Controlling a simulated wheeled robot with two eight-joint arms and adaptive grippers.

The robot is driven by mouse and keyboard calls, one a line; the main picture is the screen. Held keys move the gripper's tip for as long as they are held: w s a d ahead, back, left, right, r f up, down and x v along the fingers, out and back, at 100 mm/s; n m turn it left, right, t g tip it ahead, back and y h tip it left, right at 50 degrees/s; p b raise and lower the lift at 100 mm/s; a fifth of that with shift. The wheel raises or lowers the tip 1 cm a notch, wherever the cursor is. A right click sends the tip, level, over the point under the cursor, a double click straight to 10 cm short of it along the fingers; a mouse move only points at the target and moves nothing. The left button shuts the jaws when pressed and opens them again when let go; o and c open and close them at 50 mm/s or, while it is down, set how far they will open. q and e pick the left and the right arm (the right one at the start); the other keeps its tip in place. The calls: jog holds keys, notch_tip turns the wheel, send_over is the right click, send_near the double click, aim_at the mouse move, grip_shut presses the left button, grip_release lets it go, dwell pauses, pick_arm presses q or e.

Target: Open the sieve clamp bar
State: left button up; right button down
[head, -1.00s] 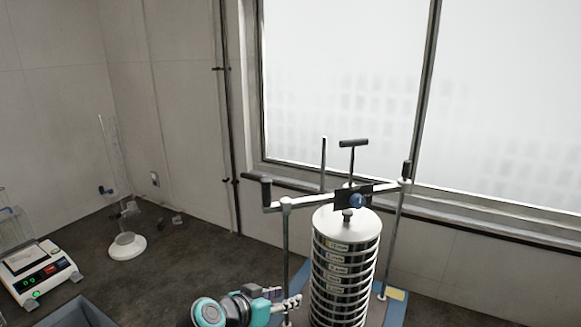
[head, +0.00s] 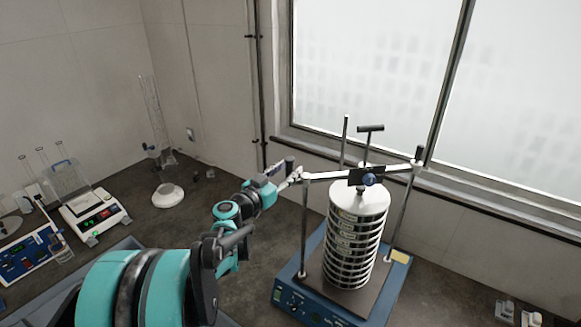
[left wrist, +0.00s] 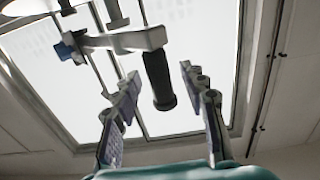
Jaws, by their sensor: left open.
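The sieve clamp bar (head: 335,175) lies across the top of the sieve stack (head: 354,240), held between two upright rods. A blue knob (head: 369,180) and a black T-handle (head: 370,128) sit at its middle. At its left end is a black handle (head: 289,165). My left gripper (head: 285,177) is at that left end. In the left wrist view the black handle (left wrist: 158,80) hangs between the two open fingers (left wrist: 165,115), with gaps on both sides; it appears untouched. My right gripper is not in view.
The blue shaker base (head: 330,312) stands under the stack. A balance (head: 95,218) and a white-footed glass cylinder (head: 168,195) stand on the bench at left. The window (head: 370,70) is behind. Dark bench between cylinder and shaker is mostly clear.

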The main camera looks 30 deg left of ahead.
pick_arm(q)
jog(key=shift+w, duration=0.7)
grip_shut()
jog(key=shift+s+d, duration=0.1)
jog(key=shift+s, duration=0.05)
